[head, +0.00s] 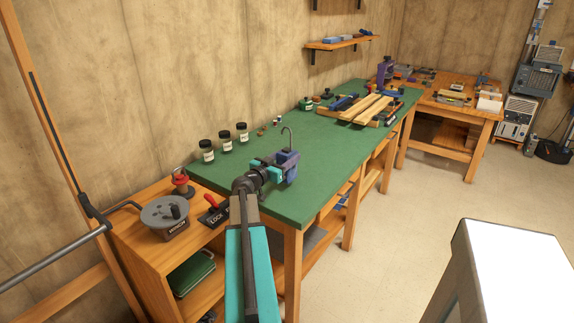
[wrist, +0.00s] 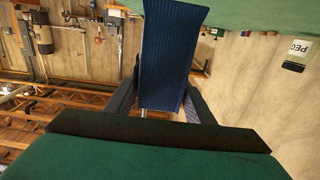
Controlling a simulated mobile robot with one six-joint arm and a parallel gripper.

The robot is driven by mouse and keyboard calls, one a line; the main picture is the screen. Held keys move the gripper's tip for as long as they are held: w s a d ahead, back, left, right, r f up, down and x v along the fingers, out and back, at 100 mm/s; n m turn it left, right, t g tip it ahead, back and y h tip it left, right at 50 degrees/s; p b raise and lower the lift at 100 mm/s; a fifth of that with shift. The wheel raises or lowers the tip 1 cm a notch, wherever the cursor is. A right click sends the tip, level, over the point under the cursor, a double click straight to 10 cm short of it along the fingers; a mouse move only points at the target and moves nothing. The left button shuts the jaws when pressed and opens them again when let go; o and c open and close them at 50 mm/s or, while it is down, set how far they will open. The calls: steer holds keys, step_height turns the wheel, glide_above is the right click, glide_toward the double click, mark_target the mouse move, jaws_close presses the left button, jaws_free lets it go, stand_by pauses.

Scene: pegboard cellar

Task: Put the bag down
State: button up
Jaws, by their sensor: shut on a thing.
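My gripper (head: 268,172) is over the near end of the green bench top, close to its front edge. It is shut on a blue-purple thing, which I take for the bag (head: 287,167). A grey hook shape rises above the bag in the head view. In the wrist view the bag (wrist: 172,50) is a dark blue, ribbed piece between the two fingers of my gripper (wrist: 162,90). I cannot tell whether its lower end touches the bench top or hangs just above it.
Several dark-lidded jars (head: 225,139) stand along the back of the green bench (head: 262,207). Boards and clamps (head: 365,108) lie at its far end. A grey round tool (head: 163,216) sits on the lower wooden unit at left. Bench top right of the bag is clear.

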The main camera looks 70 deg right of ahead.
steer(key=shift+f+p, duration=0.55)
steer(key=shift+f, duration=1.15)
steer(key=shift+f+b, duration=0.2)
steer(key=shift+b, duration=0.15)
steer(key=o, duration=1.2)
steer(key=shift+r+p, duration=0.25)
steer(key=shift+p, duration=0.15)
steer(key=b+v, duration=0.3)
steer(key=v, duration=0.9)
steer(key=shift+f, duration=0.1)
